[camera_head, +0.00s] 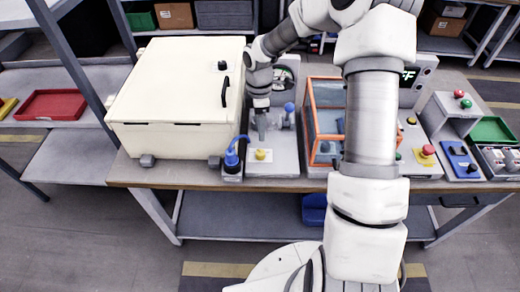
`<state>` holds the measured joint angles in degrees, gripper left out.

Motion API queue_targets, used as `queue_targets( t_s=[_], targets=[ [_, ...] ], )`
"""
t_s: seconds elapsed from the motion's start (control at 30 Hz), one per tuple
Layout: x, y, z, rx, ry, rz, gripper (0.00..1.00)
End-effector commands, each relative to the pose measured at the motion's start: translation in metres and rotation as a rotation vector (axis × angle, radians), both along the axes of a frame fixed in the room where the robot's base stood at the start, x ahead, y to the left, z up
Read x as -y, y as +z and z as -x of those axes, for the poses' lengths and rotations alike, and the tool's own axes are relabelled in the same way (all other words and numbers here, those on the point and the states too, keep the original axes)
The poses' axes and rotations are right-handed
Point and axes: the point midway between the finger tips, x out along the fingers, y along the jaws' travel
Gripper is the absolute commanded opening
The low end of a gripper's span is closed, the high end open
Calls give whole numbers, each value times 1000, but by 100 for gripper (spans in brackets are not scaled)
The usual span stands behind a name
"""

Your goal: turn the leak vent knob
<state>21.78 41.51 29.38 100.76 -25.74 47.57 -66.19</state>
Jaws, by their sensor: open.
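My gripper (262,132) points down over the grey bench unit (285,167) in the middle of the workbench. It is open, with nothing seen between its fingers. A small yellow knob (261,154) on a pale plate is at the front of this unit, just below the fingertips in the picture. A round blue knob (289,107) stands to the right of my gripper on the same unit. I cannot tell from any label which one is the leak vent knob. My arm hides part of the bench to the right.
A large cream cabinet (178,90) with a black handle stands close on the left. A blue fitting with a hose (232,158) is between it and the unit. An orange-framed clear box (324,155) is close on the right. Further right are control boxes with a red button (428,150).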

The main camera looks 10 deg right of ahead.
Motion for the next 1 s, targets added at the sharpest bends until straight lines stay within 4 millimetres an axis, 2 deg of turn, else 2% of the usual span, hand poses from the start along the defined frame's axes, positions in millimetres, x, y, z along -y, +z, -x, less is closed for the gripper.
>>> queue_targets(
  t_s=[0.03,0.3,0.5,0.7,0.93,0.97,1.0],
  targets=[
    [-1,-13,1,-4,1,-1,71],
    [-1,-70,4,-4,1,0,71],
    [-1,-99,5,-1,0,0,71],
    [-1,-109,5,0,-1,0,71],
    [-1,-110,5,1,-1,0,71],
    [-1,-110,5,1,-1,0,69],
    [-1,-110,5,1,-1,0,62]
  ],
)
